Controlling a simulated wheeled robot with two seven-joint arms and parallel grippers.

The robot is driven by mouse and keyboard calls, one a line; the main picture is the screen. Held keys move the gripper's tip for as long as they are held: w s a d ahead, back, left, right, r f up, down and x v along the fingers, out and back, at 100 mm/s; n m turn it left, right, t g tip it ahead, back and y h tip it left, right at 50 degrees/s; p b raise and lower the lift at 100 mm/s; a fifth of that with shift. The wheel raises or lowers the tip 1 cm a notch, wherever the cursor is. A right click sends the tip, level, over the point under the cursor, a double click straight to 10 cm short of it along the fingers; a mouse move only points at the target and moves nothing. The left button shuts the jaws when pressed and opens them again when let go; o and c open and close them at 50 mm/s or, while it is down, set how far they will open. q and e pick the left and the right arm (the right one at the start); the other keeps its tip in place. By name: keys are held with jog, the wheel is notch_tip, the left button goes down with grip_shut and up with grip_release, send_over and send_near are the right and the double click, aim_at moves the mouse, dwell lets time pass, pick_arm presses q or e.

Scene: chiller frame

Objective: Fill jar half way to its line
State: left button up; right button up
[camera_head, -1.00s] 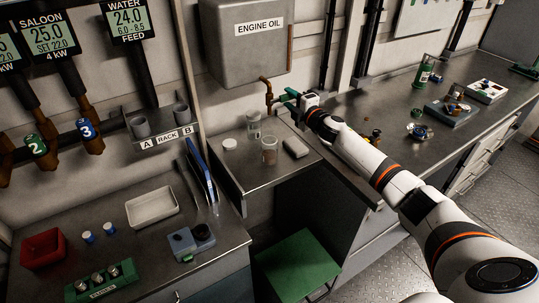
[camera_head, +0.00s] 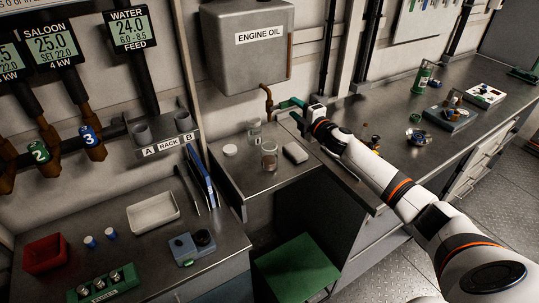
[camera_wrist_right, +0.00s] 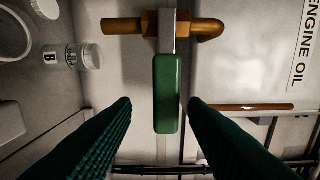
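A grey tank labelled ENGINE OIL (camera_head: 246,62) hangs on the wall, with a brown outlet pipe and tap (camera_head: 267,97) below it. The tap's green lever (camera_wrist_right: 168,95) shows in the right wrist view between the two dark green fingers of my right gripper (camera_wrist_right: 160,106). The fingers are open, with a gap on both sides of the lever. In the head view my right gripper (camera_head: 294,108) is beside the tap. A clear glass jar (camera_head: 269,158) stands on the metal shelf below; its fill level is too small to read. My left gripper is not in view.
Another clear jar (camera_head: 255,133) stands behind it; the right wrist view shows a jar labelled B (camera_wrist_right: 75,57). A white lid (camera_head: 230,150) and a grey block (camera_head: 295,153) lie on the shelf. A green stool (camera_head: 297,264) stands below. The right bench holds several items.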

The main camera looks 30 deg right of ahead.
jog(key=s, duration=0.2)
jog(key=s+p, duration=0.1)
jog(key=s, duration=0.3)
jog(key=shift+d+r, duration=0.2)
jog(key=shift+r, duration=0.1)
jog(key=shift+w, duration=0.1)
